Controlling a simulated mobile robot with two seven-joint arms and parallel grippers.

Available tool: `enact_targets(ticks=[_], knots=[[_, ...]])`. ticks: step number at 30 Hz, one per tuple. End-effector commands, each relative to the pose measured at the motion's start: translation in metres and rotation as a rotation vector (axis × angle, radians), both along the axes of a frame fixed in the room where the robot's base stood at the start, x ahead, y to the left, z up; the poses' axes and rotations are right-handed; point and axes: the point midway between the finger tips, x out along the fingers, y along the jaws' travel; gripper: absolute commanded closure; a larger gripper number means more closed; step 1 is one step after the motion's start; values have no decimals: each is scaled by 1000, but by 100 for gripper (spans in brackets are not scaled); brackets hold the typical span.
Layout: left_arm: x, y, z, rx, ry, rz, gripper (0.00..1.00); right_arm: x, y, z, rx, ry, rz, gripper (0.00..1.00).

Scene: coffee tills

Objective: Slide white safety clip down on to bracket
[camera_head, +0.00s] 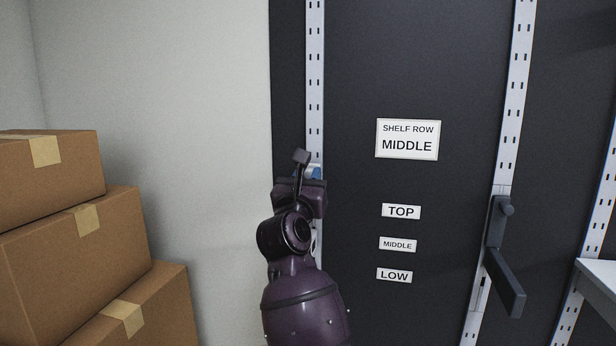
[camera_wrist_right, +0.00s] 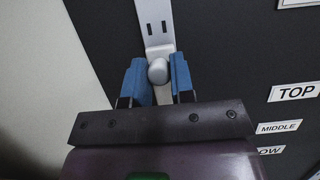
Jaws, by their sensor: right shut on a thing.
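My right gripper (camera_wrist_right: 158,78) has its two blue fingers on either side of a pale, rounded knob-like piece (camera_wrist_right: 157,71), which appears to be the white safety clip. It sits against the left slotted upright, and the fingers are shut on it. In the head view my right gripper (camera_head: 315,172) is at the left upright, and my purple wrist hides most of the clip and whatever lies below it. A dark bracket (camera_head: 505,280) with a round knob near its top is fixed on the right upright. No bracket shows clearly on the left upright. My left gripper is not in view.
The slotted left upright (camera_head: 315,70) and right upright (camera_head: 518,70) run down a dark panel. Labels read SHELF ROW MIDDLE (camera_head: 407,139), TOP (camera_head: 401,212), MIDDLE and LOW. Cardboard boxes (camera_head: 70,245) are stacked at the left. A white shelf (camera_head: 600,275) edges in at right.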

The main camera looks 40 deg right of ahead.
Motion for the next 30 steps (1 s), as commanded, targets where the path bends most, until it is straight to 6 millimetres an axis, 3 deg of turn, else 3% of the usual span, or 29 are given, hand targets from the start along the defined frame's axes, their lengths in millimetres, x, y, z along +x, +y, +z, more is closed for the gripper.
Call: enact_targets(ticks=[22,23,28,30], knots=[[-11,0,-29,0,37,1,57,0,1,-42,0,1,2,98],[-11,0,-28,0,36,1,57,0,1,-41,-1,-1,2,74],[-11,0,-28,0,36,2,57,0,1,-40,0,-1,1,48],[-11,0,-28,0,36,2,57,0,1,-40,0,-1,1,47]])
